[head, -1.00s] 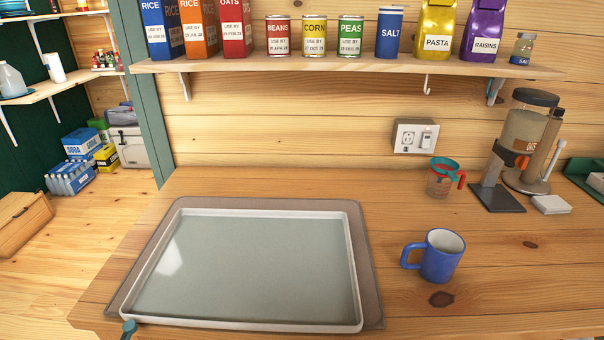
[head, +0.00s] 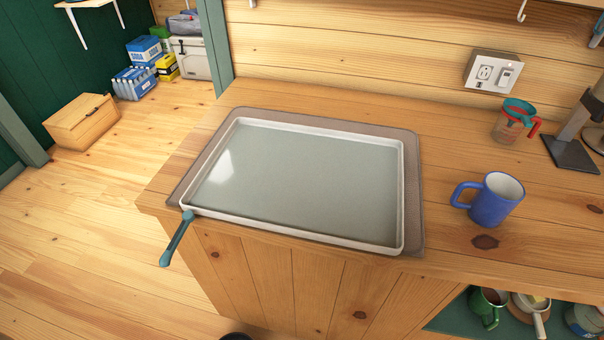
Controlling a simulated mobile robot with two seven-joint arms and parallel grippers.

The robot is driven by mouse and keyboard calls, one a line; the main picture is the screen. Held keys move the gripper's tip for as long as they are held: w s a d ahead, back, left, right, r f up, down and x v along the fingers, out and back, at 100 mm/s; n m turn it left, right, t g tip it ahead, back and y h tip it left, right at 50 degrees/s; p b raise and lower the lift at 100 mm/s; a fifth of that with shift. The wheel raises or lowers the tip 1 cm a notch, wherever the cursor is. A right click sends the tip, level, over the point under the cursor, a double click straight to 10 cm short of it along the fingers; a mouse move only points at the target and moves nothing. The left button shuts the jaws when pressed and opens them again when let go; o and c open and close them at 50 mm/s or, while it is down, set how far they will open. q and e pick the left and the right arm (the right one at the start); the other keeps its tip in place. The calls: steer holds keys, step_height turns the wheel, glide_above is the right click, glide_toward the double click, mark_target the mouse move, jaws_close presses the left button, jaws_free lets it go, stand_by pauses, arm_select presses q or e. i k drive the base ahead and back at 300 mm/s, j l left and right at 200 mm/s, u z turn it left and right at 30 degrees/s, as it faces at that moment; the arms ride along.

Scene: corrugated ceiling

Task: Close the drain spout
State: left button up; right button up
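A teal drain spout (head: 177,238) is at the front left corner of a shallow white-rimmed tray (head: 402,200) in the head view. It hangs over the counter's front edge and slants down and to the left. I cannot tell from this view whether the spout has a separate cap or flap. The tray has a smooth grey-green bottom and lies on a brown-grey mat (head: 414,160). Neither of my grippers is in view.
A blue mug (head: 495,202) and a measuring cup (head: 513,122) stand right of the tray on the wooden counter (head: 465,150). A lower shelf holds a green mug (head: 487,307). The floor (head: 95,230) left of the counter is clear near the spout.

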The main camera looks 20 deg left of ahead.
mark_target(187, 216)
steer(key=j+u, duration=0.2)
steer(key=u, duration=0.2)
steer(key=k+j+u, duration=0.1)
steer(key=u, duration=0.25)
steer(key=j+u, duration=0.4)
steer(key=i+l, duration=0.05)
steer(key=l, duration=0.05)
